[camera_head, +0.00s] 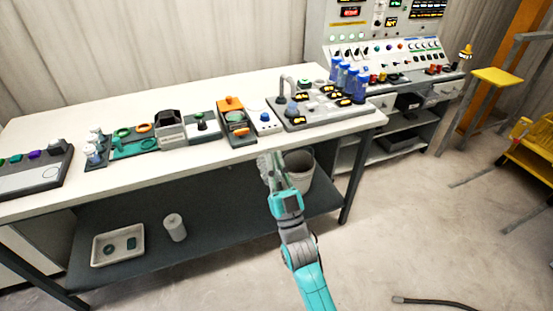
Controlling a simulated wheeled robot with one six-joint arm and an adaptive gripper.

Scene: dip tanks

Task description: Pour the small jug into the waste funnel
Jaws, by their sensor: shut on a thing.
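My gripper (272,164) is at the front edge of the white bench. It is shut on a pale, see-through thing (264,170), which looks like the small jug. The gripper hides part of it, and its tilt and contents are too small to tell. A grey round bucket-like container (302,168) stands just right of my gripper, partly hidden behind it. I cannot tell whether it is the waste funnel. No other clear funnel shows.
The white bench (60,188) carries a row of small devices and a grey station (318,108) with blue bottles (347,80). A tray (118,246) and a white cylinder (175,227) sit on the lower shelf. The floor at right is mostly clear, with a dark hose (430,302).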

